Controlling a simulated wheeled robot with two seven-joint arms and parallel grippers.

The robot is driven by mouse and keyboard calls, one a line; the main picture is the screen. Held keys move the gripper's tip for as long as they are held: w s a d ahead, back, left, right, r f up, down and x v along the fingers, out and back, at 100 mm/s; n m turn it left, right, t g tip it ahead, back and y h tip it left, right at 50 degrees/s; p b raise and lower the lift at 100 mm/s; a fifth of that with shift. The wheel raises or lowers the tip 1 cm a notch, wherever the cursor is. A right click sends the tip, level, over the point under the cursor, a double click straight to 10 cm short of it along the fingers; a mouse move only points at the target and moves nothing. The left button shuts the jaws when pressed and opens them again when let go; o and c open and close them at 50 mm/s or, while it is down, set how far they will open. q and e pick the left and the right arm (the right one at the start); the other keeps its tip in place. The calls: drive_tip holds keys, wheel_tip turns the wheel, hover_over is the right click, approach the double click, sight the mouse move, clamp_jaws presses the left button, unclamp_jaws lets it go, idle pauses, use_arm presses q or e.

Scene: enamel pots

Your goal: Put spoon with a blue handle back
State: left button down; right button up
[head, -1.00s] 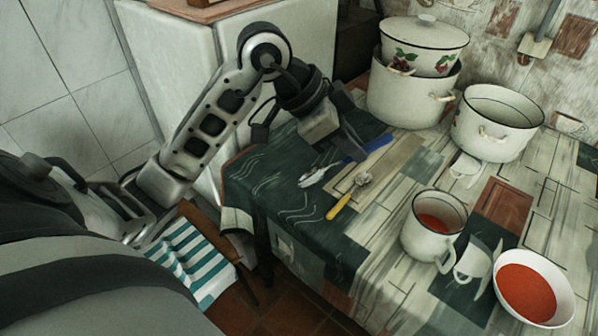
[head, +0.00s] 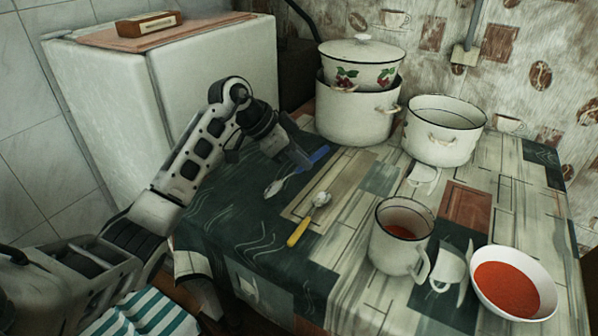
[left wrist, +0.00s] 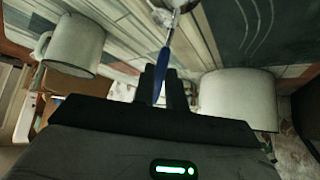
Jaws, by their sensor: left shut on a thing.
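The spoon with a blue handle (head: 318,155) is at the far left part of the table, its pale bowl toward the front left. My left gripper (head: 303,160) is shut on its blue handle. In the left wrist view the blue handle (left wrist: 161,72) stands between the fingers, with the bowl at the top edge. I cannot tell whether the spoon touches the table. A spoon with a yellow handle (head: 299,232) lies on the cloth to its right, apart from it. My right gripper is not in view.
A large pot (head: 355,112) with a flowered pot (head: 362,68) on top stands behind the gripper. An open pot (head: 443,136) is right of it. A mug (head: 393,247) and a bowl (head: 513,290) with red contents stand at front right. The table's front left is clear.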

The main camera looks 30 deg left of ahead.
use_arm(q)
drive_tip(key=shift+w+a+f, duration=0.1)
drive_tip(key=shift+w+f, duration=0.1)
drive_tip(key=shift+f, duration=0.55)
drive_tip(key=shift+w+a+f, duration=0.1)
drive_tip(key=shift+w+f, duration=0.05)
drive_tip(key=shift+f, duration=0.55)
drive_tip(key=shift+w+a+f, duration=0.1)
drive_tip(key=shift+w+f, duration=0.1)
drive_tip(key=shift+f, duration=0.55)
drive_tip(key=shift+f, duration=0.15)
drive_tip(key=c, duration=1.4)
unclamp_jaws()
drive_tip(key=shift+c, duration=0.2)
drive_tip(key=v, duration=1.2)
drive_tip(key=shift+d, duration=0.1)
